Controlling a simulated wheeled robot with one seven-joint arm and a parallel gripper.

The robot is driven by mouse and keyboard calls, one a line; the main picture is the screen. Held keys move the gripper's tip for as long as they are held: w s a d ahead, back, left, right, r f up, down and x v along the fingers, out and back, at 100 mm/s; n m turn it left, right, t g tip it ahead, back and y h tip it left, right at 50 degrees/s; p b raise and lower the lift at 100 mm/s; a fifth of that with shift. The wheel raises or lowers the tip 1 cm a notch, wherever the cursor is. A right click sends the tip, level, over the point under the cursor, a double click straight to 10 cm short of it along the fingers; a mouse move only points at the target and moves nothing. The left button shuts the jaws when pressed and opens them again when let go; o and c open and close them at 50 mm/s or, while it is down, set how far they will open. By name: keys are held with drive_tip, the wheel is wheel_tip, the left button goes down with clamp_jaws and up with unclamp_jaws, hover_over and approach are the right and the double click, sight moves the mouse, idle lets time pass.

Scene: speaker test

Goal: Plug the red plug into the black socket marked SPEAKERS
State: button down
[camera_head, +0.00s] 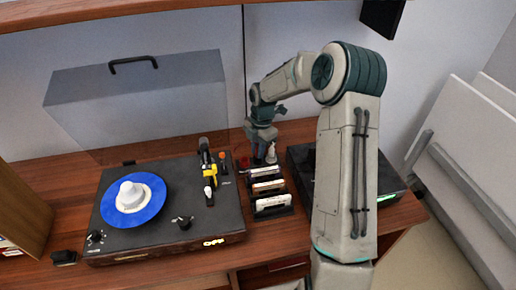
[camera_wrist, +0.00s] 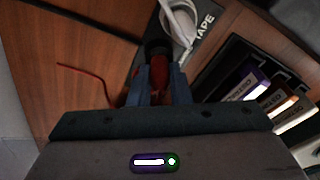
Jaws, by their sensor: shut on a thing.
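My gripper (camera_wrist: 160,88) is shut on the red plug (camera_wrist: 159,72), which shows between the two fingers in the wrist view. A thin red cable (camera_wrist: 90,72) lies on the wood to the left of the fingers. A dark round part (camera_wrist: 156,47) is just beyond the plug; I cannot tell whether it touches the plug or what it is. In the head view, my gripper (camera_head: 262,150) points down at the back of the desk, and its fingertips are too small to make out. The marking SPEAKERS cannot be read in either view.
A dark panel marked TAPE (camera_wrist: 204,30) with a white looped thing (camera_wrist: 180,22) is beyond the fingers. A rack of cassettes (camera_head: 271,204) stands close on the right. A turntable (camera_head: 165,235) is at left, a black box (camera_head: 388,188) at right.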

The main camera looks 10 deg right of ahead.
drive_tip(key=shift+f, duration=0.45)
idle(0.4)
drive_tip(key=c, duration=0.9)
unclamp_jaws()
drive_tip(key=shift+o, duration=0.2)
drive_tip(key=shift+r, duration=0.15)
wheel_tip(320, 180, up, 5)
drive_tip(key=p, duration=0.3)
drive_tip(key=shift+f, duration=0.2)
drive_tip(key=shift+r, duration=0.1)
